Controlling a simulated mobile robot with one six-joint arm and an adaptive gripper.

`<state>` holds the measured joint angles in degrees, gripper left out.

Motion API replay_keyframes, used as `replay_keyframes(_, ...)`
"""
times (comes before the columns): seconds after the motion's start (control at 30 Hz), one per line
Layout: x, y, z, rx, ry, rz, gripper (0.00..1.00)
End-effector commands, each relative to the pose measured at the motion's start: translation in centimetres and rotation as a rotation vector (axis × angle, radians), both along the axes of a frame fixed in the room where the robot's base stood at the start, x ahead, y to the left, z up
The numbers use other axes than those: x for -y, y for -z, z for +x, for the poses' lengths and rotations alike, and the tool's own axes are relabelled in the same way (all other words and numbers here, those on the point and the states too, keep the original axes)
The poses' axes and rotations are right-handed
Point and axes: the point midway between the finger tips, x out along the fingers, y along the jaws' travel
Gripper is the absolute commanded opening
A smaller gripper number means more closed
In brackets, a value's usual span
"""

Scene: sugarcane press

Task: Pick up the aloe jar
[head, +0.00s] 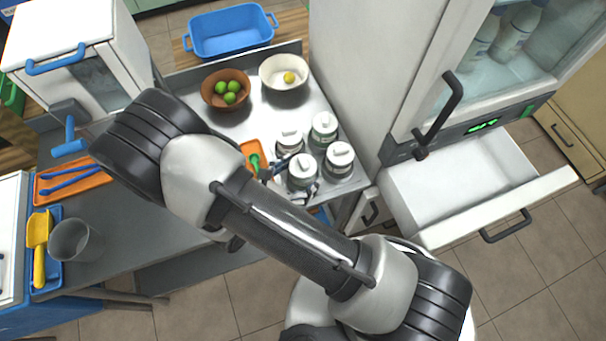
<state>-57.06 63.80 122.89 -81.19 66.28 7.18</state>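Several glass jars with white lids stand together at the front right corner of the metal counter. Their labels cannot be read, so I cannot tell which one is the aloe jar. My gripper (299,176) is low at this group, with its fingers on either side of the front left jar (302,168). I cannot tell whether the fingers touch that jar. The other jars are the back left jar (289,139), the back right jar (324,128) and the front right jar (340,158). My arm hides part of the counter in front of them.
A brown bowl of green fruit (212,102) and a white bowl with a yellow fruit (271,86) stand behind the jars. The fridge (350,70) and an open drawer (440,195) are at right.

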Motion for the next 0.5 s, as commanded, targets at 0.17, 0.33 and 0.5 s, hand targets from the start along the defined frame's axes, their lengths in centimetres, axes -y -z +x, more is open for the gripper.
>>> replay_keyframes(0.17,-0.02,0.00,-0.02,0.000,0.000,0.000,0.64)
replay_keyframes(0.33,-0.02,0.00,-0.02,0.000,0.000,0.000,0.53)
replay_keyframes(0.5,-0.02,0.00,-0.02,0.000,0.000,0.000,0.41)
